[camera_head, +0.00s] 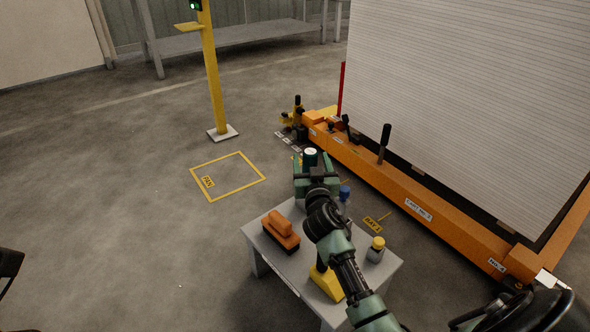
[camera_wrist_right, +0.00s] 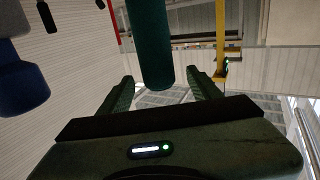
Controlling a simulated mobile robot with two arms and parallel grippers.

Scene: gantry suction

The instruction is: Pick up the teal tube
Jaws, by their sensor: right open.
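The teal tube (camera_head: 310,153) stands at the far end of the small grey table, its pale top showing. My right gripper (camera_head: 313,172) is right by it and hides its lower part. In the right wrist view the tube (camera_wrist_right: 149,40) reaches in from the top edge, its rounded end between the two fingers of the open right gripper (camera_wrist_right: 160,78). Gaps show on both sides of the tube near the fingertips, so I see no grip on it. My left gripper is not in view.
The grey table (camera_head: 258,248) also bears an orange-brown block with a handle (camera_head: 281,232), a yellow wedge (camera_head: 327,284), a yellow-capped jar (camera_head: 376,250) and a blue-topped item (camera_head: 345,192). An orange frame (camera_head: 440,212) stands right; a yellow post (camera_head: 212,80) stands behind.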

